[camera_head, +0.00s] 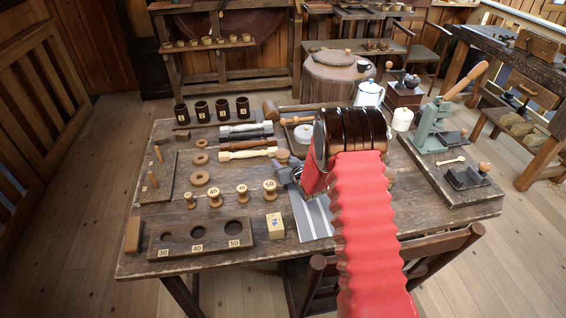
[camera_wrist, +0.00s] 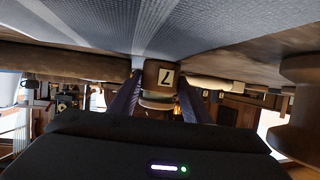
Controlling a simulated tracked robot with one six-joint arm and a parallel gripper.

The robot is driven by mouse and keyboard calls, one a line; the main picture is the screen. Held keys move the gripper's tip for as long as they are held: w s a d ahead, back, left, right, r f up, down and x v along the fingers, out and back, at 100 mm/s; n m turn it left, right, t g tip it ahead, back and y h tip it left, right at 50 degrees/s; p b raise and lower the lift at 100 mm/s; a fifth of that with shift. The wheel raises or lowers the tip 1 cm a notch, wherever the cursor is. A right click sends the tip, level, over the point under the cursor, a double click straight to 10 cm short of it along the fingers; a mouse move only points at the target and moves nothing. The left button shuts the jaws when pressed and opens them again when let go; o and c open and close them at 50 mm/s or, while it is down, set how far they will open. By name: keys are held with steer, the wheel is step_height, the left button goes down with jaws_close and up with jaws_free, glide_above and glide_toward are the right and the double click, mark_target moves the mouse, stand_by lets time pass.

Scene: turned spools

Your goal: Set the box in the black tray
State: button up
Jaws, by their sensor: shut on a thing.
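My gripper (camera_head: 286,172) is over the table near the striped grey cloth, partly hidden by my arm. In the wrist view its two fingers (camera_wrist: 163,98) are shut on a brown wooden piece (camera_wrist: 152,77) with a pale label bearing a dark mark. Its full shape is hidden. A small pale yellow box (camera_head: 276,226) sits on the table near the front edge, apart from my gripper. A small black tray (camera_head: 464,179) lies on the dark board at the right; I cannot tell whether it is empty.
The striped grey cloth (camera_head: 311,216) lies under and in front of my gripper. A holed wooden block (camera_head: 200,241), labelled spools (camera_head: 242,193), wooden rings and dark numbered cups (camera_head: 222,110) fill the left. A green press (camera_head: 430,127) stands at the right.

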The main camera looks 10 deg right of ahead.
steer(key=shift+c, duration=0.4)
step_height(320, 180, up, 9)
steer(key=shift+r, duration=0.55)
stand_by(0.5)
steer(key=shift+r, duration=0.3)
steer(key=s+r+n+y, duration=0.1)
steer(key=s+r, duration=1.4)
steer(key=r, duration=0.3)
steer(key=shift+r, duration=0.25)
steer(key=shift+s, duration=0.15)
